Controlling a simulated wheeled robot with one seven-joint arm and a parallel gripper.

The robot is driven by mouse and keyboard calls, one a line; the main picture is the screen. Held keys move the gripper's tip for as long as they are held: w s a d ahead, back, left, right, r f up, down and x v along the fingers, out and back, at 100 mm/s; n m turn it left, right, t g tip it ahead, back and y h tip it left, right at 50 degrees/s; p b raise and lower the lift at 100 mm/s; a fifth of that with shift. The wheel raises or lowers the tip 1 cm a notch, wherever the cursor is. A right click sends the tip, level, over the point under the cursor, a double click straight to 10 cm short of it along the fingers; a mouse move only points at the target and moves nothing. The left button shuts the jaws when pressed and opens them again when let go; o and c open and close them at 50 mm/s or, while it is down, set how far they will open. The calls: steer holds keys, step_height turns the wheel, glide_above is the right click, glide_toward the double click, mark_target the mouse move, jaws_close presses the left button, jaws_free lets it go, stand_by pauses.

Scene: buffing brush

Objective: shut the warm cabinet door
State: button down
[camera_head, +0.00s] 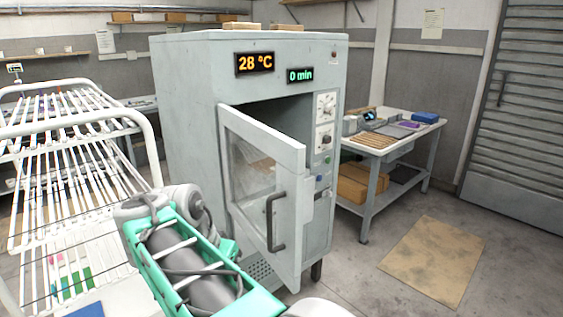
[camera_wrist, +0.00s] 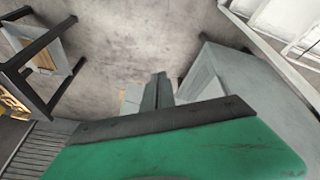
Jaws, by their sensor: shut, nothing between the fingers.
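The warm cabinet (camera_head: 190,110) is a tall grey box in the middle of the head view. Its door (camera_head: 297,225) stands ajar, swung out towards the front, with a dark gap above and behind it. The door has a clear window (camera_head: 252,165) and a dark upright handle (camera_head: 271,222). My gripper (camera_wrist: 158,82) shows in the wrist view with its fingers together, holding nothing. In the head view my green arm reaches across the lower left, in front of the cabinet, and the fingertips cannot be made out. No contact with the door can be seen.
A white wire rack (camera_head: 75,120) stands close on the left. A worktable (camera_head: 400,140) with boxes below is right of the cabinet. A tan mat (camera_head: 434,260) lies on open floor at the right. Displays on the cabinet read 28 °C and 0 min.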

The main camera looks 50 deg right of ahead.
mark_target(268, 233)
steer(key=s+d+r+m+g+p, duration=0.15)
steer(key=r+m+p, duration=0.35)
steer(key=r, duration=0.5)
steer(key=s+d+r+m+p, duration=0.25)
steer(key=r+p, duration=0.35)
steer(key=r, duration=0.3)
steer(key=b+x, duration=0.3)
steer(key=x, duration=0.7)
steer(key=shift+w+d+f, duration=0.1)
steer(key=shift+d+f, duration=0.05)
steer(key=shift+f, duration=0.15)
steer(key=d, duration=0.1)
steer(key=s+d, duration=0.1)
steer(key=d, duration=0.1)
steer(key=shift+s+d+r+p, duration=0.15)
steer(key=shift+d+r+p, duration=0.05)
steer(key=shift+p, duration=0.15)
